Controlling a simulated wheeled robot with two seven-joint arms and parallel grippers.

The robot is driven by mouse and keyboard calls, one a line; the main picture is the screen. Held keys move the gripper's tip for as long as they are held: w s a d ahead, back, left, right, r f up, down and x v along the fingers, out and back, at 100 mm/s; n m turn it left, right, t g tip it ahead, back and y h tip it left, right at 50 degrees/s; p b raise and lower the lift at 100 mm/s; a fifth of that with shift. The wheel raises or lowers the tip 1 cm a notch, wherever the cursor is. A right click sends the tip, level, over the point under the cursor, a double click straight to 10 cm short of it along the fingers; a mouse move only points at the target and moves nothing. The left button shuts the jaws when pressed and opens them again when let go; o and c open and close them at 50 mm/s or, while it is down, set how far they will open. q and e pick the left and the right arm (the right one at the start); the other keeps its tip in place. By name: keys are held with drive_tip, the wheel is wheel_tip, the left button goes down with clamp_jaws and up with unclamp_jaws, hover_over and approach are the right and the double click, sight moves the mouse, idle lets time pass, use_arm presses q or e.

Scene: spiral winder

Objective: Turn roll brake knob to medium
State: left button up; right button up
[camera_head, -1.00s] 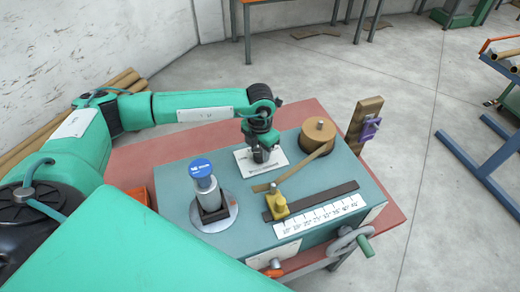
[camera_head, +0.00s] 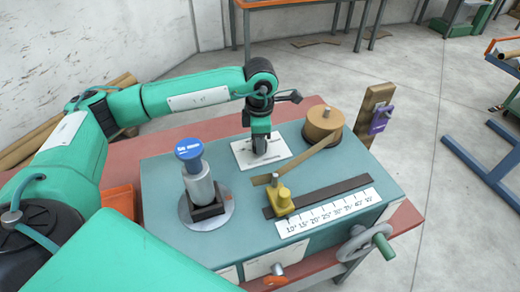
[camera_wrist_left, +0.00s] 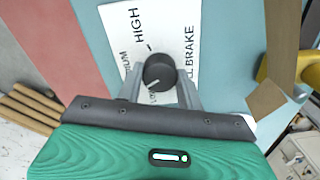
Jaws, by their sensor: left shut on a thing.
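The roll brake knob (camera_wrist_left: 158,72) is a round dark knob on a white label plate (camera_wrist_left: 125,22) marked HIGH, MEDIUM and LOW. Its white pointer mark slants down-left towards the LOW lettering in the left wrist view. My left gripper (camera_wrist_left: 158,80) is shut on the knob, one finger on each side. Part of the lettering is hidden behind the fingers. In the head view my left gripper (camera_head: 260,145) points down onto the label plate (camera_head: 278,150), and it hides the knob. My right gripper is not in view.
The teal machine top (camera_head: 230,150) also carries a blue-capped post (camera_head: 189,148), a brown roll (camera_head: 323,122) with a strip, a yellow slider (camera_head: 280,200) by a scale (camera_head: 330,210), and a crank handle (camera_head: 383,246) at the front. An orange bin (camera_head: 118,200) stands at left.

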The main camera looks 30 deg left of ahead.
use_arm(q)
drive_tip(key=shift+f+m+b, duration=0.3)
drive_tip(key=shift+m+b, duration=0.6)
drive_tip(key=shift+b, duration=0.1)
drive_tip(key=m+b, duration=0.2)
drive_tip(key=shift+r+m+b, duration=0.15)
drive_tip(key=shift+m+b, duration=0.15)
drive_tip(key=shift+b, duration=0.1)
drive_tip(key=shift+r+m+b, duration=0.15)
drive_tip(key=shift+m+b, duration=0.35)
drive_tip(key=shift+m, duration=0.1)
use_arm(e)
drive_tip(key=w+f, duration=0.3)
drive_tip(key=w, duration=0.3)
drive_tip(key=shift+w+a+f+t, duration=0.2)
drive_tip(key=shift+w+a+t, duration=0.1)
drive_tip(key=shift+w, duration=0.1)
use_arm(q)
drive_tip(key=o, duration=1)
